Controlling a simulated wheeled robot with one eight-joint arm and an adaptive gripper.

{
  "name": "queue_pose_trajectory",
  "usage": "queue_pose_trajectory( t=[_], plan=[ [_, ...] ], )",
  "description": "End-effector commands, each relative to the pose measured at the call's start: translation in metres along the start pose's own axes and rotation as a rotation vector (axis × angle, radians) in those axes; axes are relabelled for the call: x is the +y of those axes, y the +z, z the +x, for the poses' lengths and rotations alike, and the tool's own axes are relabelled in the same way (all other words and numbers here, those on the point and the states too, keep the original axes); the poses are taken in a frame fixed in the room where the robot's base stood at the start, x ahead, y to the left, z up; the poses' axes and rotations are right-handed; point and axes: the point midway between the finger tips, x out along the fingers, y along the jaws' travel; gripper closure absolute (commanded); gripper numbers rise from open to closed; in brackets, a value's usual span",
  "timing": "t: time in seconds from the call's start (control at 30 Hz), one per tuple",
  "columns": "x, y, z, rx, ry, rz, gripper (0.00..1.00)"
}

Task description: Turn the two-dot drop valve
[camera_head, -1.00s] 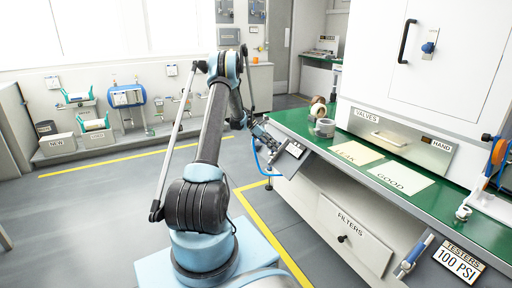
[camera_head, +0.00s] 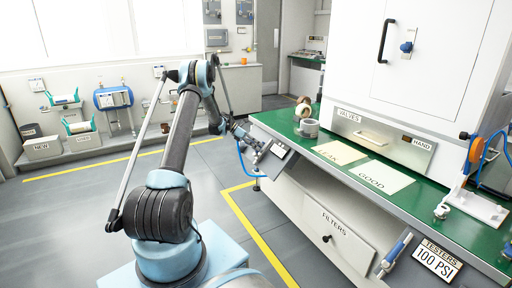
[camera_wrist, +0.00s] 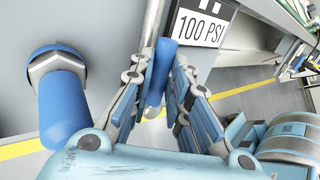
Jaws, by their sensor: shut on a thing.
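In the wrist view a blue rounded handle (camera_wrist: 160,75) lies between the two fingers of my gripper (camera_wrist: 165,65), which is shut on it beside a 100 PSI sign (camera_wrist: 203,24). A second blue handle (camera_wrist: 62,112) with a metal hex nut stands to the left, apart from the fingers. I cannot make out any dots on either handle. In the head view my gripper (camera_head: 251,138) is at the left end of the green bench (camera_head: 262,120), and the handle it holds is too small to tell there.
Floor on the left is clear.

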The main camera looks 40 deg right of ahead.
Motion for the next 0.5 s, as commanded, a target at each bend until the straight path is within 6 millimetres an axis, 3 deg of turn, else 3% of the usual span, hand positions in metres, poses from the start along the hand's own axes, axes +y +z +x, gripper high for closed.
queue_pose_trajectory(
  t=[0.07,0.1,0.17,0.5],
  plan=[
    [0.0014,-0.0018,-0.0014,0.001,0.004,-0.002,1.00],
    [0.0013,-0.0018,-0.0013,0.002,0.003,-0.002,0.79],
    [0.0011,-0.0015,-0.0010,0.002,0.003,-0.002,0.65],
    [-0.0004,0.0007,0.0008,0.002,-0.001,0.001,0.63]
  ],
)
